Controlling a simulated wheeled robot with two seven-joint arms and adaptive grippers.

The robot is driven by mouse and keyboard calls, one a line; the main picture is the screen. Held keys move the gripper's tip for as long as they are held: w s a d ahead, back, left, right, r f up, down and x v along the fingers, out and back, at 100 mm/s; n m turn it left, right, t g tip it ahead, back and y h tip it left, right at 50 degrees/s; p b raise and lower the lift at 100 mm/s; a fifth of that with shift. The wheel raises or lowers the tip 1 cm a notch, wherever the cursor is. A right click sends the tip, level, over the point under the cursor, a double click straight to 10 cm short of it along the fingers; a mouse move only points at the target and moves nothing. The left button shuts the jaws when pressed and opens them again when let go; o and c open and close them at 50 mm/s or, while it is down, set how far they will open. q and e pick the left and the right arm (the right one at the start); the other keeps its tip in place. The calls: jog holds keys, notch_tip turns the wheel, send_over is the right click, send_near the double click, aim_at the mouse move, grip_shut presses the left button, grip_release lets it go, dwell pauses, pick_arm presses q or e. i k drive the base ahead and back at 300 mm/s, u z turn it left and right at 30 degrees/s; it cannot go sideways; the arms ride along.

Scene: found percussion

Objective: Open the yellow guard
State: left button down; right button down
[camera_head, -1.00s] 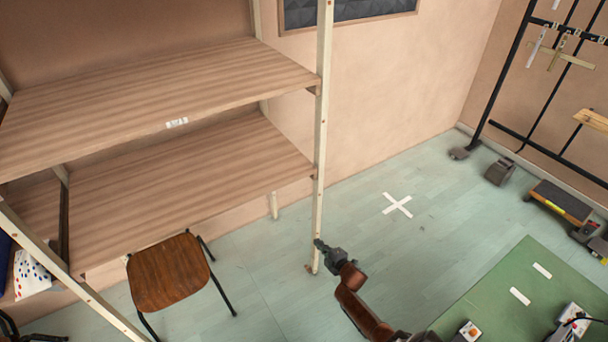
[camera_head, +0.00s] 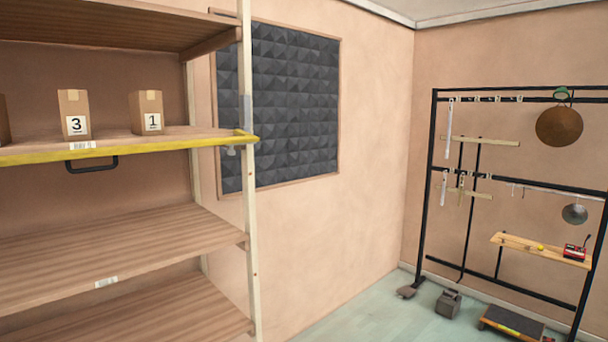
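The yellow guard (camera_head: 130,149) is a bar along the front edge of an upper shelf, at the left of the head view. A dark handle (camera_head: 92,164) hangs below the bar. The guard lies level across the shelf front. Neither of my grippers is in view.
Cardboard boxes marked 3 (camera_head: 75,113) and 1 (camera_head: 147,111) stand on the shelf behind the guard. The wooden shelving unit (camera_head: 110,240) fills the left side. A black rack (camera_head: 426,190) with hanging metal pieces stands at the right. Some floor (camera_head: 385,318) between is clear.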

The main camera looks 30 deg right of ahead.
aim_at(66, 156)
jog(key=z, duration=0.25)
jog(key=k, duration=0.1)
jog(key=u, duration=0.85)
jog(key=i, duration=1.25)
jog(key=z, duration=0.35)
